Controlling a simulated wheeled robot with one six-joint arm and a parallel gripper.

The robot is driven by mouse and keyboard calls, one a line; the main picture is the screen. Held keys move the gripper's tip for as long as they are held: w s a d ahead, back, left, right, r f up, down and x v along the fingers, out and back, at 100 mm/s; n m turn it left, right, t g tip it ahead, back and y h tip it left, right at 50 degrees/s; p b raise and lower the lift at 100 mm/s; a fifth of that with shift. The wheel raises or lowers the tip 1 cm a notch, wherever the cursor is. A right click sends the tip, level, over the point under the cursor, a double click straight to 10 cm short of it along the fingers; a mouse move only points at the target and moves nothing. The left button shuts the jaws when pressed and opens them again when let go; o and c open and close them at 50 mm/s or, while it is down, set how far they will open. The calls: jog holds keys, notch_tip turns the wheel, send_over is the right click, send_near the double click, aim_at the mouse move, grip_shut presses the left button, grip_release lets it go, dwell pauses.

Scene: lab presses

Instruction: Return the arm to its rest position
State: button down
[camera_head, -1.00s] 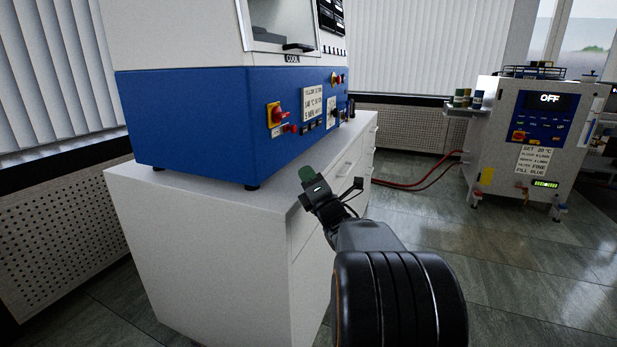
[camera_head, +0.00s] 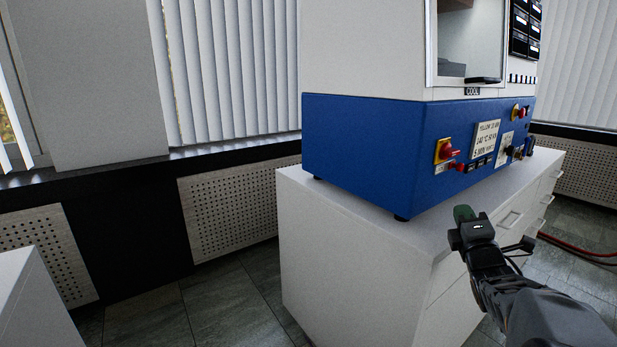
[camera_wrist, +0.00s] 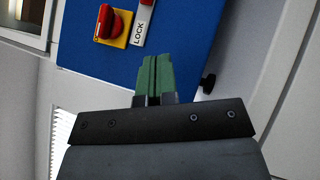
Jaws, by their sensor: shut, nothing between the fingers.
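My gripper (camera_head: 463,214) is at the end of my outstretched arm, at the lower right of the head view. Its green fingertips point toward the front of the blue and white press (camera_head: 375,150), near the edge of the white cabinet under it. In the wrist view the green fingers (camera_wrist: 155,77) are together with nothing between them. Beyond them is the blue panel with a red knob on a yellow plate (camera_wrist: 113,25) and a label reading LOCK. The fingers look apart from the panel.
The white drawer cabinet (camera_head: 350,262) stands close beside my arm. Another white surface (camera_head: 30,305) is at the lower left. Tiled floor (camera_head: 215,305) lies open between them. A red hose (camera_head: 575,246) runs along the floor at the right.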

jog(key=s+a+r+m+g+p, duration=0.4)
jog(key=a+r+m+g+p, duration=0.55)
jog(key=p, duration=0.75)
jog(key=s+a+r+m+g+y+p, duration=0.2)
jog(key=s+a+r+m+g+p, duration=0.1)
jog(key=s+p, duration=0.5)
jog(key=s+a+r+m+g+y+p, duration=0.2)
jog(key=s+a+m+g+p, duration=0.3)
jog(key=s+a+p, duration=0.3)
jog(key=shift+a+r+m, duration=0.4)
jog(key=shift+r+m, duration=0.45)
jog(key=shift+r, duration=0.05)
jog(key=c, duration=1.8)
grip_release()
